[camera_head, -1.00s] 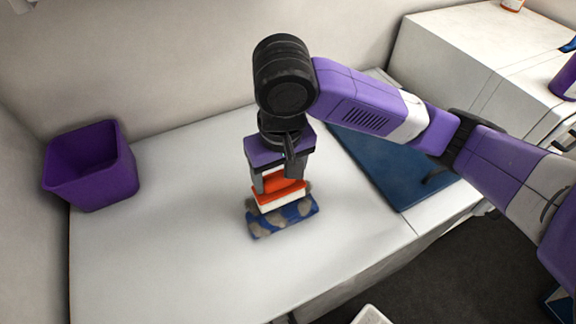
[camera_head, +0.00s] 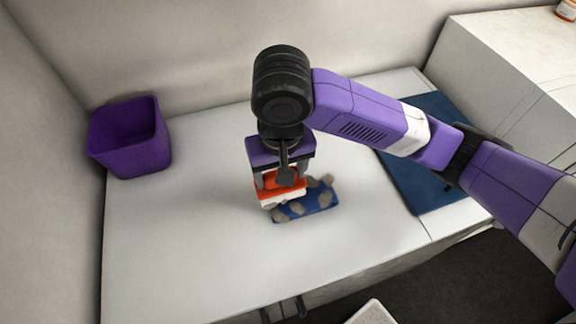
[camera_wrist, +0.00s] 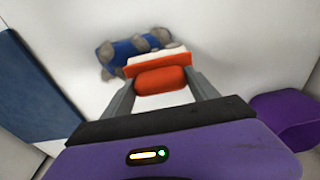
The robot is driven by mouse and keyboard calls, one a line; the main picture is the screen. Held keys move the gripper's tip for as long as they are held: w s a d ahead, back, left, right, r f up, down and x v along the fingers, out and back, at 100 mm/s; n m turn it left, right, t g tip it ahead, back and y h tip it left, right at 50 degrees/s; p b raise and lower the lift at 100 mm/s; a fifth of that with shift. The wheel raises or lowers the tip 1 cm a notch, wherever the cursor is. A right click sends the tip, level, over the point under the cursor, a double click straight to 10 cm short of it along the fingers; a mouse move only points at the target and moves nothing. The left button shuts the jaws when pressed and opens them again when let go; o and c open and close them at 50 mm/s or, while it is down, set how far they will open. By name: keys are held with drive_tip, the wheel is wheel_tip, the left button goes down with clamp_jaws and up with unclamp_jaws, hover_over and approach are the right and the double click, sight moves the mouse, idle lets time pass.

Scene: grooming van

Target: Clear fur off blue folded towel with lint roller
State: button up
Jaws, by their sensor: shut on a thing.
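My gripper (camera_head: 280,182) is shut on the orange handle of a lint roller (camera_head: 283,188), whose white part points down. The gripper and roller also show in the wrist view, with the orange handle (camera_wrist: 162,80) between the fingers. The blue folded towel (camera_head: 308,207) lies on the white table, with several grey-brown fur patches on it. The roller is over or beside the towel's left end in the head view and hides part of it. I cannot tell whether they touch. In the wrist view the towel (camera_wrist: 124,47) lies beyond the roller, extending left.
A purple bin (camera_head: 130,140) stands at the table's back left. A dark blue mat (camera_head: 412,190) lies at the table's right, partly behind my arm. A white cabinet (camera_head: 510,70) stands at the right. The white table (camera_head: 190,240) is clear left and in front of the towel.

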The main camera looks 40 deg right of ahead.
drive_tip(key=shift+w+a+p, duration=0.25)
drive_tip(key=shift+a+p, duration=0.2)
drive_tip(key=shift+a, duration=0.5)
drive_tip(key=shift+s+a+r+p, duration=0.15)
drive_tip(key=shift+s+r+p, duration=0.05)
drive_tip(key=shift+s+p, duration=0.45)
drive_tip(key=shift+s+d+f, duration=0.1)
drive_tip(key=shift+s+d, duration=0.2)
drive_tip(key=shift+d, duration=0.55)
drive_tip(key=shift+s+d+f, duration=0.1)
drive_tip(key=shift+s+d, duration=0.15)
drive_tip(key=shift+d, duration=0.6)
